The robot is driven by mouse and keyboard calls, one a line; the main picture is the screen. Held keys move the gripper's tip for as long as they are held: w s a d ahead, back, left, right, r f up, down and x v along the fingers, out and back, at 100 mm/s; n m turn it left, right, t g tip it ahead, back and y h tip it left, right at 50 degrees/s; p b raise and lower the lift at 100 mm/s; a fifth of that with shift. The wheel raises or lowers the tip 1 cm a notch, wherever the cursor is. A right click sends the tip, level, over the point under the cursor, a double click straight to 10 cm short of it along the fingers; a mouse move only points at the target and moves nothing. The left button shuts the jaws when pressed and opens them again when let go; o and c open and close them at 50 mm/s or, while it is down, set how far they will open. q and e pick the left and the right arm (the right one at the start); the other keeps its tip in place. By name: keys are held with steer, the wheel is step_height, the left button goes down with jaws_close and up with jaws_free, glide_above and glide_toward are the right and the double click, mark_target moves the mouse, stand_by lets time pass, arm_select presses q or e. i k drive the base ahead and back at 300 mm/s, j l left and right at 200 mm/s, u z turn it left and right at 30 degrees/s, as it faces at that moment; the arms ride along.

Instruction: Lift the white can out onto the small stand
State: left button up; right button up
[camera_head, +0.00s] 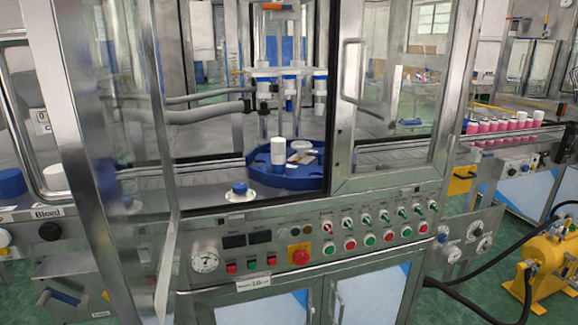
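A white can (278,151) stands upright on a blue round turntable (293,183) inside the machine cabinet, seen through the open front. A small round white stand (240,196) sits on the steel ledge in front of the turntable, to its left, and carries a blue piece (240,187). Neither of my grippers shows in the head view.
Small loose pieces (302,147) lie on the turntable right of the can. Crimping heads (320,90) hang above. A glass door (120,110) stands at the left, and a framed pane (395,100) bounds the opening at right. A control panel (320,240) runs below.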

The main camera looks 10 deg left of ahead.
mark_target(277, 146)
steer(key=i+l, duration=0.4)
steer(key=i+l+u, duration=0.15)
steer(key=i+l, duration=0.25)
steer(key=l, duration=0.2)
steer(key=i+l, duration=0.4)
steer(key=l, duration=0.15)
steer(key=j+u, duration=0.05)
